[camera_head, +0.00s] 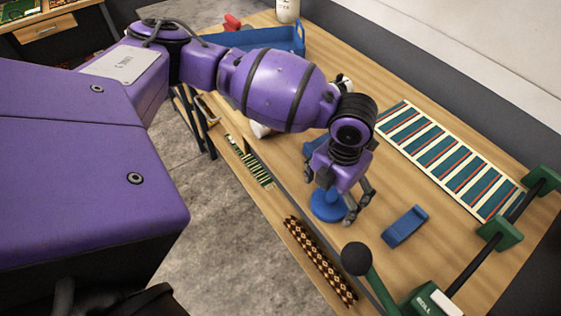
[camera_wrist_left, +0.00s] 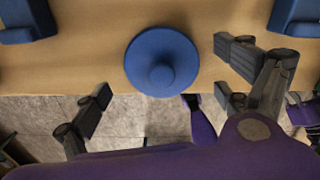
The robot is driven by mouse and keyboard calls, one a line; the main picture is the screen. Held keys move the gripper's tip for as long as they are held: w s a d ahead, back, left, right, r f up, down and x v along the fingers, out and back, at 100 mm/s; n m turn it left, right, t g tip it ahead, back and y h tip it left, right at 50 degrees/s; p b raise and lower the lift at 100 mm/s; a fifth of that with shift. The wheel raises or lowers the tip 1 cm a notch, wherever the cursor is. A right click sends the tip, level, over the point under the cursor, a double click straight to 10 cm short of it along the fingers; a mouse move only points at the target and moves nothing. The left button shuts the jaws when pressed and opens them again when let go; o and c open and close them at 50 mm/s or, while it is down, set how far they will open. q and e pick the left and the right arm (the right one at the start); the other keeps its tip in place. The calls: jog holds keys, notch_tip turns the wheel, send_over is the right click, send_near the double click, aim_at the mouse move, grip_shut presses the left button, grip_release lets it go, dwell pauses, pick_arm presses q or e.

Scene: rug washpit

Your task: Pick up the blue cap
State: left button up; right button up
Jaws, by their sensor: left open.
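The blue cap (camera_head: 326,208) is a round blue disc with a raised knob in its middle. It stands on the wooden bench near the front edge. In the left wrist view the cap (camera_wrist_left: 161,60) shows from above, near the bench edge, between and a little beyond my fingers. My left gripper (camera_head: 335,190) is open and points down just above the cap, partly covering it in the head view. In the wrist view the fingers of the left gripper (camera_wrist_left: 162,88) are spread wide, with nothing between them in contact. My right gripper is not in view.
A blue block (camera_head: 405,227) lies right of the cap. A striped panel (camera_head: 450,160) lies behind. A green lever with a black ball (camera_head: 357,258) and green clamps (camera_head: 499,233) stand at the right. A patterned strip (camera_head: 319,262) lies along the front edge. A blue tray (camera_head: 285,42) is at the back.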

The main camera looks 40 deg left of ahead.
pick_arm(q)
notch_tip(320, 180, down, 2)
jog(key=shift+s+f, duration=0.1)
jog(key=c, duration=1)
jog(key=shift+r, duration=0.25)
